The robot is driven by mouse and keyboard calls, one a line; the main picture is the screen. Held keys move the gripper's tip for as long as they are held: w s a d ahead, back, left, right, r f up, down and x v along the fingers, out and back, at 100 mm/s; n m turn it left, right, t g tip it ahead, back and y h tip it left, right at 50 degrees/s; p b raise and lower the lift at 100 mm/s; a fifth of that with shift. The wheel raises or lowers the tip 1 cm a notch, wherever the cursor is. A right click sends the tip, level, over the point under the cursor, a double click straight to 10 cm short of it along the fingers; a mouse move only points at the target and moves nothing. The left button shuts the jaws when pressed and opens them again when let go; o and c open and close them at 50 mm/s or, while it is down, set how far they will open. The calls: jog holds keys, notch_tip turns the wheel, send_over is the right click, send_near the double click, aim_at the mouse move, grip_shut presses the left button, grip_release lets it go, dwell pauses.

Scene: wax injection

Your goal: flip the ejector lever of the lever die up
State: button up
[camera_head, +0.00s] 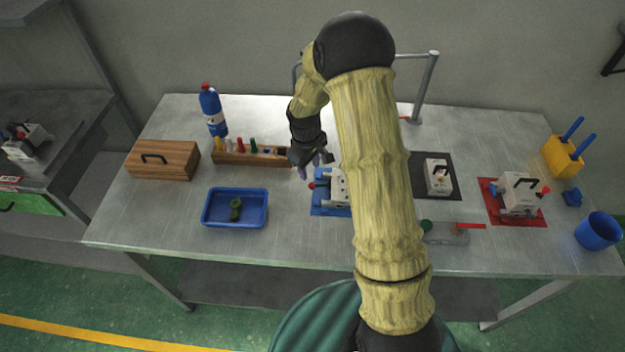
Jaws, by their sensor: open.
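A pale metal die (339,187) sits in a blue fixture (318,210) on the middle of the table, with a small red knob (311,186) at its left side. My arm covers its right part, so its lever cannot be made out clearly. My gripper (316,165) is open, above and behind the knob's side of this die; contact cannot be told. Another pale die (521,194) with a black handle and a red knob stands on a red mat (497,213) at the right.
A wooden rack (228,158) with coloured pegs stands left of my gripper. A blue tray (210,218) holds a green part. A wooden box (160,163), a blue bottle (211,110), a blue cup (598,231) and a yellow holder (560,158) stand toward the sides. A metal frame (424,90) rises behind.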

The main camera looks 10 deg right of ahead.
aim_at(312, 184)
jog(key=f, duration=0.5)
jog(key=d+f+p, duration=0.1)
jog(key=f, duration=0.2)
jog(key=shift+w, duration=0.25)
jog(key=shift+a, duration=0.1)
grip_shut()
